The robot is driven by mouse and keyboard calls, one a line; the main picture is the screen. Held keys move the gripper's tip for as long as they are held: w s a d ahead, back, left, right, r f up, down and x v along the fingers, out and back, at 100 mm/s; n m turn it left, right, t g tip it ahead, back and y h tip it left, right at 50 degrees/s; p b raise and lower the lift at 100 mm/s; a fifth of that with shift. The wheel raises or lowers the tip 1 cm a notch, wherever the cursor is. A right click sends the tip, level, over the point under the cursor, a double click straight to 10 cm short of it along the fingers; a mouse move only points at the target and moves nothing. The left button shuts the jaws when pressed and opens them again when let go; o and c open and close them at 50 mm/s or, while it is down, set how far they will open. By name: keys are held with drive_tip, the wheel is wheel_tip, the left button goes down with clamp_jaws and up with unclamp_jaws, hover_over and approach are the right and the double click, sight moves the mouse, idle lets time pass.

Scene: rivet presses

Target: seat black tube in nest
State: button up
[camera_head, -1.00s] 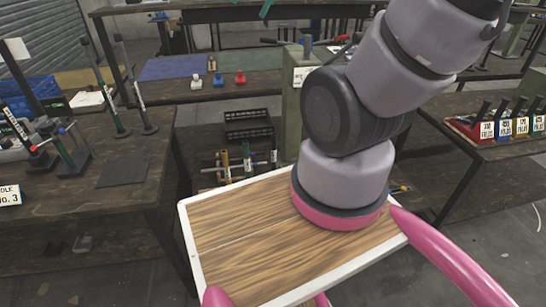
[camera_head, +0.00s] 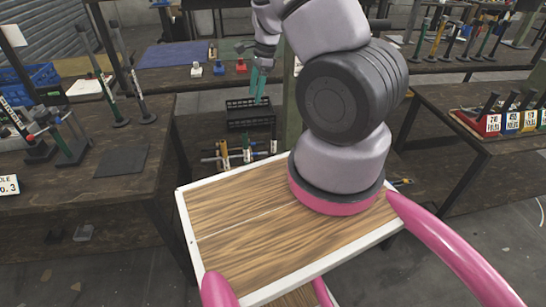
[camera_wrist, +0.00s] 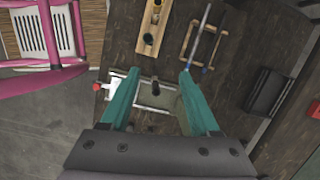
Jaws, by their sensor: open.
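My gripper (camera_head: 259,86) hangs with its teal fingers pointing down, in front of the far bench in the head view. In the wrist view my gripper (camera_wrist: 158,76) is open, its two fingers wide apart with nothing held. A small dark upright piece (camera_wrist: 155,88) shows between the fingers, over a pale metal frame with a grey-green pad (camera_wrist: 156,113). I cannot tell whether it is the black tube. A light wooden block (camera_wrist: 153,26) with dark round spots lies beyond the fingertips and may be the nest; I cannot tell if the spots are holes or tube ends.
A brass-coloured frame with a long rod (camera_wrist: 202,42) lies right of the block in the wrist view. A black box-like object (camera_wrist: 268,92) is near the bench edge. The head view shows a black crate (camera_head: 250,113), a left bench (camera_head: 70,190) with upright tools, and a colourful bin rack (camera_head: 500,122).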

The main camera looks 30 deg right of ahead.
sight(274, 131)
drive_tip(key=d+f+h, duration=0.1)
drive_tip(key=d+f, duration=0.1)
drive_tip(key=f, duration=0.1)
drive_tip(key=d+f+m+h, duration=0.1)
drive_tip(key=d+f, duration=0.1)
drive_tip(key=f, duration=0.1)
drive_tip(key=d+f+m, duration=0.1)
drive_tip(key=d+f, duration=0.1)
drive_tip(key=f, duration=0.1)
drive_tip(key=shift+w+d+g+h, duration=0.25)
drive_tip(key=shift+d+g+h, duration=0.05)
drive_tip(key=shift+g+h, duration=0.1)
wheel_tip(274, 131, down, 11)
drive_tip(key=shift+s+r, duration=0.1)
drive_tip(key=shift+s, duration=0.05)
clamp_jaws()
idle(0.9)
